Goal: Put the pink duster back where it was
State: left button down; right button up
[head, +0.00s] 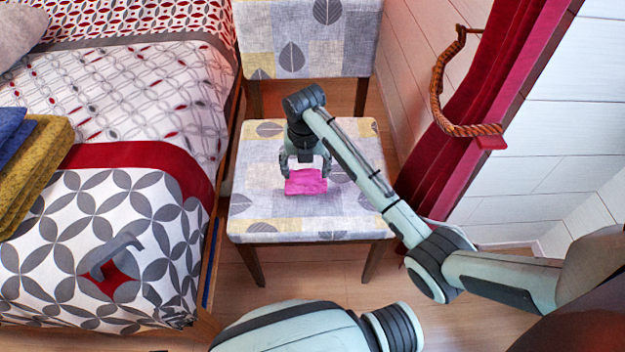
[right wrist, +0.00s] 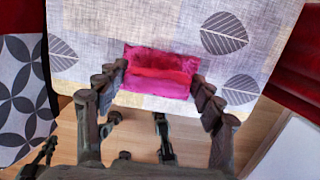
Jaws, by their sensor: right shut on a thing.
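The pink duster (head: 306,183) is a small folded cloth at the seat of the patterned chair (head: 262,228). In the right wrist view the duster (right wrist: 160,72) lies between the two fingers, a lighter pink-red band across its middle. My right gripper (head: 306,165) points down from above and is shut on the duster. I cannot tell whether the duster rests on the seat or is held just above it. My left gripper is not in view.
A bed (head: 130,95) with a patterned cover stands left of the chair. A red curtain (head: 440,170) with a rope tieback (head: 437,95) hangs right.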

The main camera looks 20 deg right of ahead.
aim_at(313, 180)
jog(key=shift+d+f, duration=0.5)
jog(key=shift+d, duration=0.3)
notch_tip(313, 180, down, 4)
jog(key=shift+f, duration=0.1)
jog(key=o, duration=1)
jog(key=shift+r, duration=0.2)
jog(key=r, duration=0.4)
jog(key=s+r, duration=0.1)
jog(key=r, duration=0.6)
jog(key=shift+s+a+r, duration=0.2)
jog(key=shift+s+r, duration=0.15)
